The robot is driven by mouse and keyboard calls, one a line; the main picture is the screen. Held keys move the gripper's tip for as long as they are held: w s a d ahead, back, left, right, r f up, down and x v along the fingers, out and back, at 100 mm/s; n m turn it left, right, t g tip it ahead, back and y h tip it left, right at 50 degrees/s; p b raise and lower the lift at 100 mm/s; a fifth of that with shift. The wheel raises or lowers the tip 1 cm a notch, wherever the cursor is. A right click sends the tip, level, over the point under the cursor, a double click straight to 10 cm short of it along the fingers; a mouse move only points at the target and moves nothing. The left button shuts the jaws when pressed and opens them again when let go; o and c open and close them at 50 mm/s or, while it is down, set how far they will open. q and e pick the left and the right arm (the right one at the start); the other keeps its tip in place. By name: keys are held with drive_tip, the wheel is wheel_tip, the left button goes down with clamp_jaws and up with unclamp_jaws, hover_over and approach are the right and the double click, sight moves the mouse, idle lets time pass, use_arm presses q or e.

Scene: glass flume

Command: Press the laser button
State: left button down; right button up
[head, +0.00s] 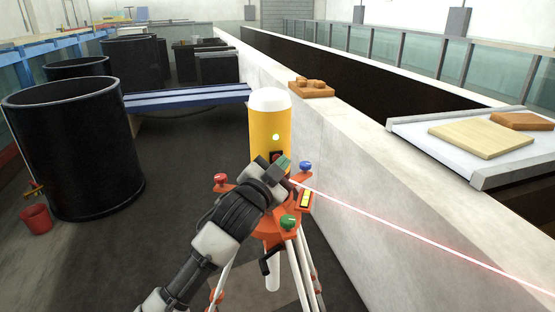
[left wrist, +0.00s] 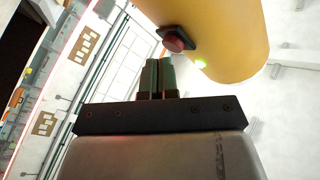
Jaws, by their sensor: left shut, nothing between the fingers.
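The laser device is a yellow cylinder (head: 270,125) with a white cap, standing upright on an orange tripod (head: 300,240). A green light (head: 276,137) glows on its side. The red laser button (left wrist: 174,42), in a dark square mount, shows on the yellow body in the left wrist view. My left gripper (head: 281,163) is shut and empty, in front of the lower part of the cylinder. Its fingertips (left wrist: 157,62) are just beside the button in the wrist view; I cannot tell whether they touch it. A red beam (head: 420,238) runs from the device to the right. My right gripper is not in view.
Red, blue and green knobs (head: 306,167) stick out around the tripod head. A pale flume wall (head: 400,230) runs close on the right. Black tanks (head: 75,150) and a red bucket (head: 37,219) stand at the left. The floor between is clear.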

use_arm(q)
drive_tip(key=shift+w+a, duration=0.1)
drive_tip(key=shift+w, duration=0.25)
idle(0.3)
drive_tip(key=shift+s+p, duration=0.3)
drive_tip(key=shift+s, duration=0.25)
drive_tip(key=s+d+p, duration=0.1)
drive_tip(key=s+d, duration=0.1)
drive_tip(key=s, duration=0.3)
drive_tip(key=shift+s+p, duration=0.3)
drive_tip(key=shift+s, duration=0.05)
drive_tip(key=shift+d, duration=0.1)
